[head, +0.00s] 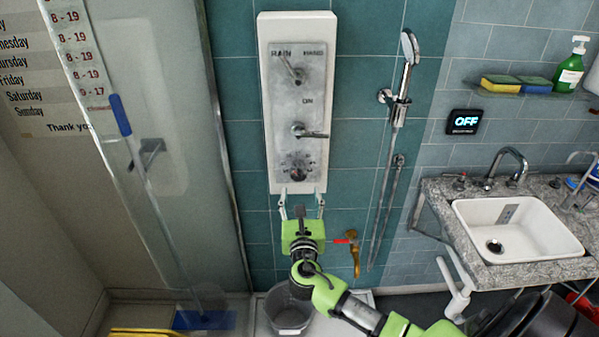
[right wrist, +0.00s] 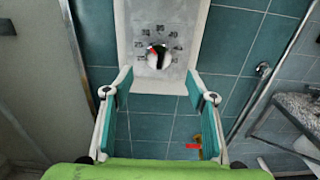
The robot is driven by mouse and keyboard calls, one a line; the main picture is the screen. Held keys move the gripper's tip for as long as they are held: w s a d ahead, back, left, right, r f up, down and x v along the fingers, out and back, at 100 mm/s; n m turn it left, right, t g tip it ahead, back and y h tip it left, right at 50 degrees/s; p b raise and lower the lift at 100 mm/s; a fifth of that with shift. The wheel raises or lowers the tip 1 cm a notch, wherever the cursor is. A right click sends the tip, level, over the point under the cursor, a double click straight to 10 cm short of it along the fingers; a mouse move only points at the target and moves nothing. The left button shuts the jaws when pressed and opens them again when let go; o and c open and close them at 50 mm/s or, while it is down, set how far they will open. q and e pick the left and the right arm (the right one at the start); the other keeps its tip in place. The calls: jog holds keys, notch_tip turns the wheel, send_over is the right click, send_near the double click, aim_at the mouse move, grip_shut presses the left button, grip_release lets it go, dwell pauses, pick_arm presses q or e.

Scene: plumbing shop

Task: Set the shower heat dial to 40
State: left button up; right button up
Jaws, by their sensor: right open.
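The shower heat dial (head: 297,168) is a dark round knob low on the white shower panel (head: 267,100). In the right wrist view, the dial (right wrist: 158,58) has a number scale around its top and a red mark at its upper left, toward the lower numbers; the exact number is too small to read surely. My right gripper (head: 301,200) is open and empty just below the panel's lower edge. In the right wrist view, its fingers (right wrist: 158,80) are spread wide on either side, below the dial and apart from it. My left gripper is not in view.
Two more controls, an upper lever (head: 298,72) and a middle lever (head: 309,131), sit above the dial. A hand shower (head: 408,48) hangs on a rail to the right. A brass tap (head: 355,252) and grey bucket (head: 288,308) are below. A white sink (head: 520,232) stands right.

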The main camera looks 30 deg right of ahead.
aim_at(299, 176)
jog(key=x, duration=1)
jog(key=shift+w+p, duration=0.3)
jog(key=shift+p, duration=0.05)
jog(key=c, duration=1.1)
